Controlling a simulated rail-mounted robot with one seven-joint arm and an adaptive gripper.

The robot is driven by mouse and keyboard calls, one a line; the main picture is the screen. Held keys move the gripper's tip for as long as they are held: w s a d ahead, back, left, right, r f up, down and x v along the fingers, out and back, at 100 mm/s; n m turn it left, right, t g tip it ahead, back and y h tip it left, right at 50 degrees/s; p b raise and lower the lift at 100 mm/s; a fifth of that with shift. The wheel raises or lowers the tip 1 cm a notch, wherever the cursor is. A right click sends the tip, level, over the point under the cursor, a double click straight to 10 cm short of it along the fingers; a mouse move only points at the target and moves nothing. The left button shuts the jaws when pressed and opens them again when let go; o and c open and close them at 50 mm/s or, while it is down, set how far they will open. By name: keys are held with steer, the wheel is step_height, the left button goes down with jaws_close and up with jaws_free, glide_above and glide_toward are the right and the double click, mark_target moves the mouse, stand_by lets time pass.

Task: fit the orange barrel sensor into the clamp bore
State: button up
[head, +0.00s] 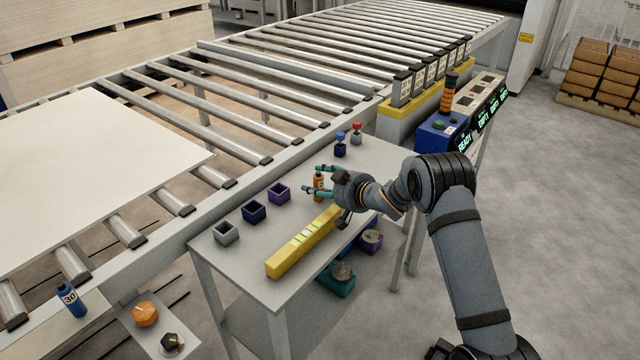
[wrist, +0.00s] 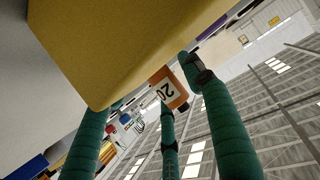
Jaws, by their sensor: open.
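The orange barrel sensor (head: 319,182) stands on the grey table beyond the far end of the yellow bar (head: 300,243). In the wrist view the orange sensor (wrist: 181,88) shows a white label reading 20. My gripper (head: 312,181) is open, its teal fingers low around or beside the sensor; I cannot tell whether they touch it. In the wrist view, the teal fingers of my gripper (wrist: 150,92) are spread, with the yellow bar (wrist: 120,45) across the top. I cannot make out the clamp bore for certain.
Grey (head: 226,233), blue (head: 254,212) and purple (head: 279,194) open-topped boxes line the table's left side. Blue and red-topped small parts (head: 340,146) stand at the far end. A roller conveyor (head: 225,110) runs alongside. A blue READY panel (head: 440,136) stands beyond the table.

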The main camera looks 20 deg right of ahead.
steer(key=shift+r, duration=0.1)
steer(key=shift+s+d+r, duration=0.1)
steer(key=shift+s, duration=0.1)
steer(key=v, duration=1)
steer(key=shift+s+d+r, duration=0.1)
steer(key=shift+s, duration=0.15)
steer(key=shift+s+d+r, duration=0.1)
steer(key=shift+s+r, duration=0.1)
steer(key=shift+s, duration=0.3)
steer(key=shift+c, duration=0.7)
